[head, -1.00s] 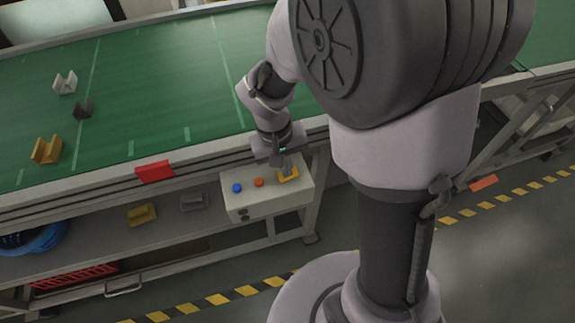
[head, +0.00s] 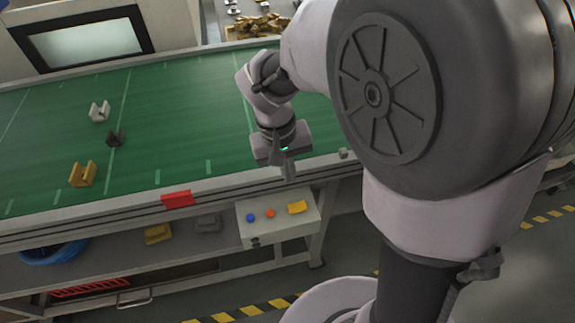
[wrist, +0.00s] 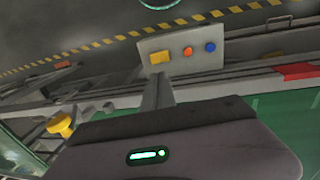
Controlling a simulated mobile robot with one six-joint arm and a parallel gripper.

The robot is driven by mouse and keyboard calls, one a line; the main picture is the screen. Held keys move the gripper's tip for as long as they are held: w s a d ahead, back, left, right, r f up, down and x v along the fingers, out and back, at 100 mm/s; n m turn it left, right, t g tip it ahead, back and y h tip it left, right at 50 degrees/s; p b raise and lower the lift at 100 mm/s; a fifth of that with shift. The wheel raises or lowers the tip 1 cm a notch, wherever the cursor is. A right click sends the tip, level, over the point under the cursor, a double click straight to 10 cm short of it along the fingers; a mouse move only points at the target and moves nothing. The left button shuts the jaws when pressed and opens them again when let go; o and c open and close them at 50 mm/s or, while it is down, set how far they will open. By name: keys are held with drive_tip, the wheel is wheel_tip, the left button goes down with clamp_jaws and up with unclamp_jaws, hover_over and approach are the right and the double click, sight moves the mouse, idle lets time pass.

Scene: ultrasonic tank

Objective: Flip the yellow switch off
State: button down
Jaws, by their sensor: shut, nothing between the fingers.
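The yellow switch (head: 297,207) is at the right end of a pale control box (head: 284,231) on the front of the conveyor frame. It also shows in the wrist view (wrist: 159,57) as a flat yellow piece; I cannot tell for sure which way it is set. Orange (head: 270,213) and blue (head: 250,217) buttons sit to its left in the head view. My gripper (head: 289,176) is shut and empty, above the box and apart from the switch. Its closed fingers also show in the wrist view (wrist: 158,92), pointing toward the box.
The green conveyor (head: 180,130) lies behind the box, with white, dark and yellow brackets (head: 83,174) at its left. A red block (head: 178,199) is on the conveyor's front rail. A lower shelf (head: 120,262) holds more parts. The floor in front is clear.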

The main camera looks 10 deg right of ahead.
sight(301, 204)
drive_tip(key=d+f+b, duration=0.1)
drive_tip(key=f+b, duration=0.1)
drive_tip(key=f, duration=0.2)
drive_tip(key=d+f+b, duration=0.1)
drive_tip(key=f, duration=0.4)
drive_tip(key=d+f+b, duration=0.1)
drive_tip(key=f+b, duration=0.1)
drive_tip(key=f, duration=0.2)
drive_tip(key=shift+w+d+f+b, duration=0.15)
drive_tip(key=shift+w+b, duration=0.1)
drive_tip(key=shift+b, duration=0.05)
drive_tip(key=shift+f, duration=0.2)
